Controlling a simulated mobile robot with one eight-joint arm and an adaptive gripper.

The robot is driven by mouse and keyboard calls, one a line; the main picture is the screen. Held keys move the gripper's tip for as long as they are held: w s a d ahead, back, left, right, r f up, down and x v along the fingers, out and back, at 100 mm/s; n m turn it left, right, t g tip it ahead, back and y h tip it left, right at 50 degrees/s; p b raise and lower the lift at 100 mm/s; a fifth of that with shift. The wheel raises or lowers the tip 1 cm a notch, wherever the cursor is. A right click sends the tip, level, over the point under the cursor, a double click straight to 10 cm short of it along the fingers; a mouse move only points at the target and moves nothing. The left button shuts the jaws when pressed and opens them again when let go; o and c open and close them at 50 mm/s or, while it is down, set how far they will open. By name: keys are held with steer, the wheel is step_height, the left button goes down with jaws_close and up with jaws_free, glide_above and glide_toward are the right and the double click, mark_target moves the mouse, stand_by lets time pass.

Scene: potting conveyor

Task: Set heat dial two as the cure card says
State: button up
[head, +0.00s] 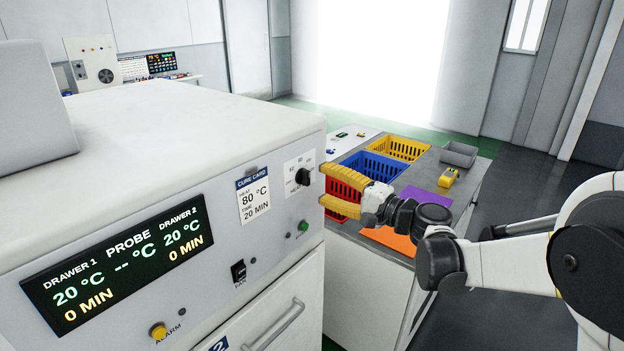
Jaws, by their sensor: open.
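A black heat dial (303,176) sits on a white scale plate on the front of the white oven, near its right edge. Its scale marks are too small to read surely, and I cannot tell its exact setting. The cure card (254,196), left of the dial, reads heat 80 °C, time 20 min. The display (118,262) reads 20 °C and 0 min for both drawers, with dashes for the probe. My gripper (325,186) is open, its yellow fingers pointing left toward the dial. They look empty and apart from the dial, though depth is hard to judge.
Below the dial are a green button (303,226), a fan switch (238,272) and a drawer handle (274,326) marked 2. A yellow alarm button (158,331) sits lower left. Behind my gripper, a bench holds red, blue (372,163) and yellow (399,147) baskets and a grey tray (458,153).

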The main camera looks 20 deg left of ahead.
steer(key=v, duration=0.6)
steer(key=shift+s+d, duration=0.1)
